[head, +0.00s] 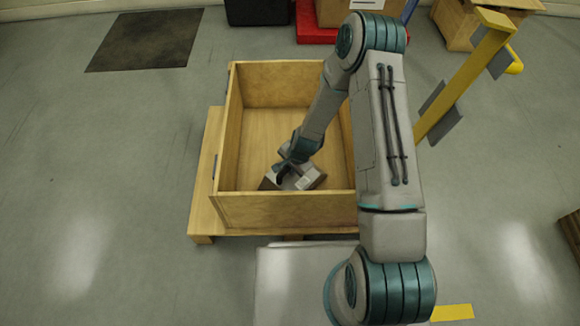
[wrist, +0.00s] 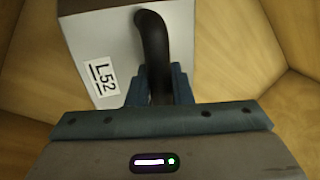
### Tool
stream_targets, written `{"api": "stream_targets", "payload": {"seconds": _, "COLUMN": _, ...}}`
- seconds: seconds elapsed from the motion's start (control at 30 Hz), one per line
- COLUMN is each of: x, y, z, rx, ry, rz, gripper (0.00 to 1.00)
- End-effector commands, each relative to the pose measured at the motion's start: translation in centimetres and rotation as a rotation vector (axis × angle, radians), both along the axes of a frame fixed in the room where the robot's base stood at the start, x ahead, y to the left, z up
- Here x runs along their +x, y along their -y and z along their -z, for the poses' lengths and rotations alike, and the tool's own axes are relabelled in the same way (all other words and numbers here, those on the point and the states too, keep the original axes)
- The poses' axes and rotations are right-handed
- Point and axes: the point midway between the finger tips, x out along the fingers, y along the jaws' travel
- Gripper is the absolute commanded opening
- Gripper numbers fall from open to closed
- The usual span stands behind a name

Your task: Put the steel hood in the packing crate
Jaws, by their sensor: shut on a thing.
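The packing crate (head: 285,208) is an open wooden box on a low wooden pallet. The steel hood (head: 309,180) is a grey metal piece inside the crate, near its front wall. In the wrist view the hood (wrist: 185,40) is a pale plate with a black curved handle and a label reading L52. My gripper (head: 285,170) reaches down into the crate and is shut on the black handle; it also shows in the wrist view (wrist: 160,88). I cannot tell whether the hood touches the crate floor.
A yellow post (head: 465,75) with grey plates stands right of the crate. A dark mat (head: 145,40) lies at the back left. A red base (head: 315,25) and a wooden box (head: 460,25) stand at the back. The floor at left is clear.

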Motion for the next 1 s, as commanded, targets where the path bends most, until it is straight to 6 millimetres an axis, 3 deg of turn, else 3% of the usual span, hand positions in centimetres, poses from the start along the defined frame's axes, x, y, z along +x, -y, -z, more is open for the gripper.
{"api": "stream_targets", "payload": {"seconds": 0.03, "x": 0.1, "y": 0.0, "z": 0.1, "rx": 0.001, "ry": 0.002, "rz": -0.001, "gripper": 0.0}}
{"api": "stream_targets", "payload": {"seconds": 0.07, "x": 0.0, "y": 0.0, "z": 0.1, "rx": 0.0, "ry": 0.0, "rz": 0.0, "gripper": 0.25}}
{"api": "stream_targets", "payload": {"seconds": 0.1, "x": 0.0, "y": 0.0, "z": 0.1, "rx": 0.0, "ry": 0.0, "rz": 0.0, "gripper": 0.36}}
{"api": "stream_targets", "payload": {"seconds": 0.13, "x": 0.0, "y": 0.0, "z": 0.1, "rx": 0.0, "ry": 0.0, "rz": 0.0, "gripper": 0.41}}
{"api": "stream_targets", "payload": {"seconds": 0.4, "x": 0.0, "y": 0.0, "z": 0.0, "rx": 0.0, "ry": 0.0, "rz": 0.0, "gripper": 0.41}}
{"api": "stream_targets", "payload": {"seconds": 0.53, "x": -0.1, "y": 0.2, "z": -0.9, "rx": 0.0, "ry": 0.001, "rz": 0.0, "gripper": 0.41}}
{"api": "stream_targets", "payload": {"seconds": 1.0, "x": -1.8, "y": 2.1, "z": -9.9, "rx": 0.0, "ry": 0.002, "rz": -0.001, "gripper": 0.41}}
